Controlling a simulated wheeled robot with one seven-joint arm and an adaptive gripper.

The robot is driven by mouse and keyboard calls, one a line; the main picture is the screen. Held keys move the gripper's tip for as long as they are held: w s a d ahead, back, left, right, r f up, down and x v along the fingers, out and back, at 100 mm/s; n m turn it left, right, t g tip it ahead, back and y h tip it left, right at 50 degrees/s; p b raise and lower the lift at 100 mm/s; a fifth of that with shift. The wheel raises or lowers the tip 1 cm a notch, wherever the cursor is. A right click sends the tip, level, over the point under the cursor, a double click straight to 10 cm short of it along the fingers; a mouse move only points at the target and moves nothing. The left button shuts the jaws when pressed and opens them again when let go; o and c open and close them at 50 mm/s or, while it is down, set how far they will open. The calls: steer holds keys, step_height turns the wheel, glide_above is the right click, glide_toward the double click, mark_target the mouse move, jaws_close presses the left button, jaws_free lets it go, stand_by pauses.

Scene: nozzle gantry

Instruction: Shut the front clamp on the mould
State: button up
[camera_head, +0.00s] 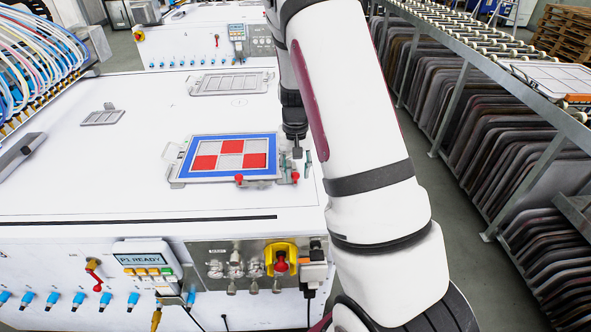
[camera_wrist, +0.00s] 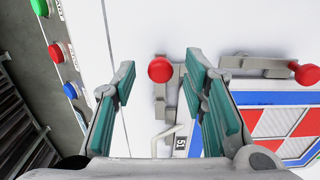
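The mould (camera_head: 230,158), a red and white checked panel in a blue border and grey frame, lies flat on the white table top. A red-knobbed clamp (camera_head: 239,180) sits at its front edge; in the wrist view its knob (camera_wrist: 306,75) and grey lever lie at the right, along the frame edge. I cannot tell whether it is shut. A second red knob (camera_head: 295,177) is by the mould's right side; in the wrist view this knob (camera_wrist: 160,69) appears between my fingers. My gripper (camera_wrist: 160,84) is open, pointing down above the right side; contact is not visible.
A smaller grey frame (camera_head: 231,83) lies farther back on the table, and a small grille (camera_head: 102,117) lies left. Green, red and blue buttons (camera_wrist: 54,53) line the table side. A roller rack (camera_head: 500,60) stands across the aisle.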

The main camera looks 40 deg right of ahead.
jaws_close()
